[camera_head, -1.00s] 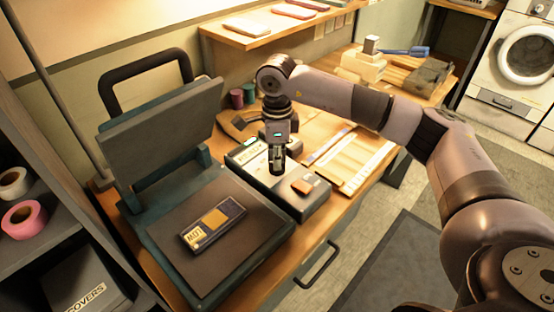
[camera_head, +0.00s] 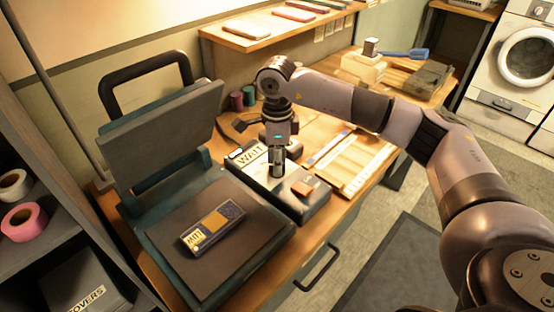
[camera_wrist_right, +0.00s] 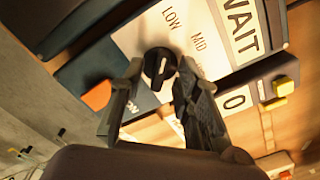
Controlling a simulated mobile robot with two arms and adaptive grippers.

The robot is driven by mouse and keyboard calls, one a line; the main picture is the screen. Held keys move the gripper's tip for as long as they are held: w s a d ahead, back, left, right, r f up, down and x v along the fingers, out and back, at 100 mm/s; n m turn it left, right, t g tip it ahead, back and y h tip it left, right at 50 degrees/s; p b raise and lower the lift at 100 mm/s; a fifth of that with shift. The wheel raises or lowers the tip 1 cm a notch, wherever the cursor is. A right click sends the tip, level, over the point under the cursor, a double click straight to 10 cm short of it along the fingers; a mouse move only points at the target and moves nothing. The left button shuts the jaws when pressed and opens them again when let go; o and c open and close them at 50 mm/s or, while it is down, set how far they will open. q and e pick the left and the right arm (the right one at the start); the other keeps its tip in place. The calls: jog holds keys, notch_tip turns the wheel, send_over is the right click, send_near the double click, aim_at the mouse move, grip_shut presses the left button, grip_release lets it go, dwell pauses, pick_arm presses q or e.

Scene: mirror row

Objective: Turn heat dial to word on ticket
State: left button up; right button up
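The ticket (camera_head: 195,239), a yellow label that appears to read LOW upside down, lies at one end of a dark blue piece (camera_head: 228,214) on the press's lower plate. The black round heat dial (camera_wrist_right: 158,66) shows in the right wrist view on the control box, with LOW (camera_wrist_right: 172,17) and MID (camera_wrist_right: 198,42) printed beyond it; a third word is hidden by a finger. Which word its pale mark points at, I cannot tell. My right gripper (camera_wrist_right: 158,78) is open, a finger either side of the dial; contact is unclear. In the head view the gripper (camera_head: 277,172) hides the dial.
The heat press's upper plate (camera_head: 160,135) stands raised at the left. An orange button (camera_head: 305,187) is beside the dial on the control box. A white panel reading WAIT (camera_head: 250,154) is at the box's back. A wooden rack (camera_head: 355,165) lies right of it.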

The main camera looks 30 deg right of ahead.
jog(key=shift+r, duration=0.15)
notch_tip(320, 180, up, 12)
dwell(0.3)
dwell(0.4)
